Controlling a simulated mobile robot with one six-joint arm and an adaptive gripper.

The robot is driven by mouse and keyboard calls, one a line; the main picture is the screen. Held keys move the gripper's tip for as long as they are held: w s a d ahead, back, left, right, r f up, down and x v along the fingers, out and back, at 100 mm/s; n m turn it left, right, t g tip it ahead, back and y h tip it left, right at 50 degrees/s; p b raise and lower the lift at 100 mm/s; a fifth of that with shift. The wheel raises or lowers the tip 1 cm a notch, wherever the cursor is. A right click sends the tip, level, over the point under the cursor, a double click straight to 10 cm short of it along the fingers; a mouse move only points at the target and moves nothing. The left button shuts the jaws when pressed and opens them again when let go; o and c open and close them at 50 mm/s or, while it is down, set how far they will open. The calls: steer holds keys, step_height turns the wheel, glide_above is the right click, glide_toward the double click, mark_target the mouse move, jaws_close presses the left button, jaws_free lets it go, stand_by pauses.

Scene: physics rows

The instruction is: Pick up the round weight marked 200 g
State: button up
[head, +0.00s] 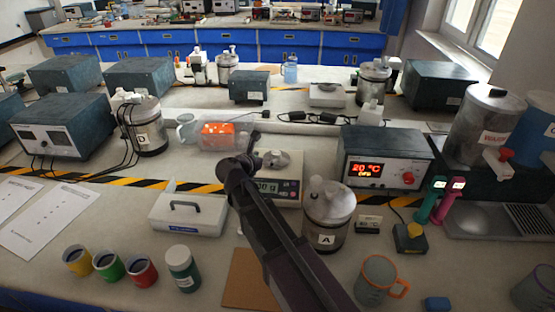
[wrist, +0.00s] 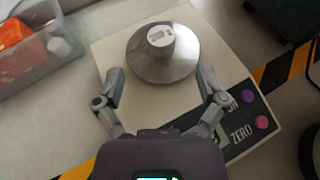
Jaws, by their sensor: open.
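A round metal weight (wrist: 164,65) with a knob on top sits on the pan of a white scale (wrist: 229,74). In the head view the weight (head: 276,160) shows just right of my gripper's end. My gripper (wrist: 161,78) is open and empty, one finger on the near left and one on the near right of the weight. The fingers look apart from it; their exact height above the scale cannot be told. In the head view my arm covers part of the scale (head: 290,187) and its display.
A clear bin (head: 217,140) with orange contents stands left of the scale. A metal vessel marked A (head: 327,215) stands close at its right, with a heater box (head: 384,160) behind. A white case (head: 188,213) with a handle lies front left.

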mark_target(275, 154)
steer(key=shift+x, duration=1.1)
steer(key=shift+b+x, duration=1.15)
steer(key=shift+x, duration=1.45)
jaws_close()
